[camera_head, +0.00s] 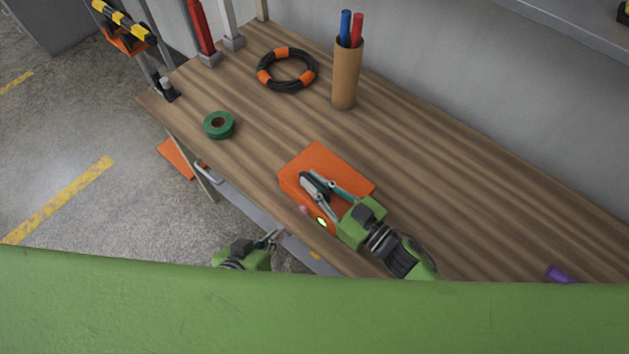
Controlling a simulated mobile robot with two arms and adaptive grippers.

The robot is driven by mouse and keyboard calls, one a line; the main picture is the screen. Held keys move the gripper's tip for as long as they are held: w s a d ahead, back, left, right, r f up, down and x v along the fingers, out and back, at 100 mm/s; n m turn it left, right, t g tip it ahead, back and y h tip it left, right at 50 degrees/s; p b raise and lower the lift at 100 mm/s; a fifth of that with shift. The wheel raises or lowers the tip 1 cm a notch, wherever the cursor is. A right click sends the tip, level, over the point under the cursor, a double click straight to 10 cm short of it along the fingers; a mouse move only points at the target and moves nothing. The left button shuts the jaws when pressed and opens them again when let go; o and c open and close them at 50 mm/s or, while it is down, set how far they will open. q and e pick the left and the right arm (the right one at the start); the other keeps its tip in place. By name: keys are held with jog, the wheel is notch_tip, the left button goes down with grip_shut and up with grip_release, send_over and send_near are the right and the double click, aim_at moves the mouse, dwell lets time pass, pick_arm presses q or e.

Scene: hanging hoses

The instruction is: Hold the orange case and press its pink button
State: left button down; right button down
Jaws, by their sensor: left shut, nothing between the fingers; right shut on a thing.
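The orange case (325,160) lies on the wooden workbench near its front edge. Its front side has a pink button (304,210) and a small glowing yellow-green light (322,222). My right gripper (312,180) reaches over the case from the lower right and is shut on it; the exact grip is hard to see. My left gripper (276,236) is shut and empty, below and left of the pink button, off the bench's front edge and apart from the case. Its arm is mostly hidden behind my green body.
The wooden bench (450,170) is clear right of the case. A green tape roll (219,125), a black-orange ring (287,70) and a pen cup (346,75) stand farther back. A purple object (560,275) lies at the right. A grey wall runs behind.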

jog(key=shift+s+d+f, duration=0.1)
jog(key=shift+f, duration=0.35)
jog(key=c, duration=2)
grip_release()
jog(key=shift+r, duration=0.15)
jog(key=shift+r, duration=0.1)
